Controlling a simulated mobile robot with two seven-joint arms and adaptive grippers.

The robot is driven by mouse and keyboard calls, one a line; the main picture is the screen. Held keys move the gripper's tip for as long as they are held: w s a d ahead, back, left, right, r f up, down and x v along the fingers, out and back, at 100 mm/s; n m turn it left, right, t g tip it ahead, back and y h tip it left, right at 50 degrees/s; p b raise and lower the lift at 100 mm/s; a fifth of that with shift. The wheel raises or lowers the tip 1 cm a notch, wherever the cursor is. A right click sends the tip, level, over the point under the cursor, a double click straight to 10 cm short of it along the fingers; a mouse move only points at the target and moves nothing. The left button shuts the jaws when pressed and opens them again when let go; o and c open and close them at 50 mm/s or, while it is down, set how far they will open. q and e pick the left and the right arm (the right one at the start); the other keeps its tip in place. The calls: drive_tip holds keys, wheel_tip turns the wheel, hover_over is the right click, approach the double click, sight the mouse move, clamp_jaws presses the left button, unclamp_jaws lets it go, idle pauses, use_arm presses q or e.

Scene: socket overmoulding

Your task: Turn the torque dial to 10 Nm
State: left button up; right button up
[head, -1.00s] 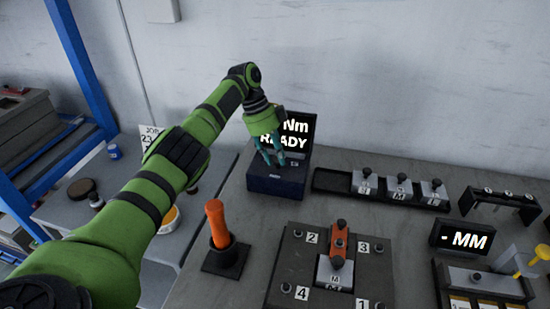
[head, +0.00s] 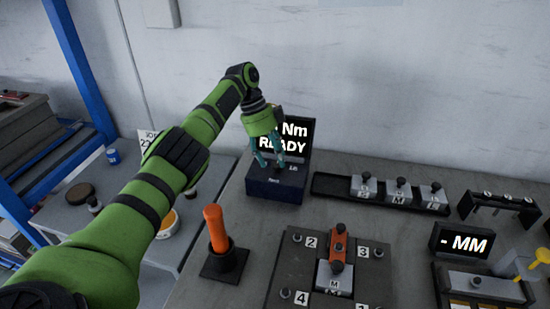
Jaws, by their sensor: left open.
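The torque unit (head: 275,188) is a dark blue box at the back of the bench. Its black screen (head: 299,138) reads "Nm" and "READY"; the number before "Nm" is hidden behind my left gripper. My left gripper (head: 269,163) points down over the front top of the box, its teal fingers apart. The dial itself cannot be made out; the fingers and palm cover that area. I cannot tell whether the fingers touch anything. My right gripper is not in view.
An orange-handled tool (head: 216,228) stands in a black holder in front of the box. A numbered fixture plate (head: 290,262) lies right of it. A black tray (head: 330,185) with several metal blocks and an "MM" display (head: 462,241) are farther right.

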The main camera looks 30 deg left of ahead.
use_arm(q)
drive_tip(key=v, duration=0.6)
drive_tip(key=shift+r, duration=0.25)
drive_tip(key=shift+s, duration=0.1)
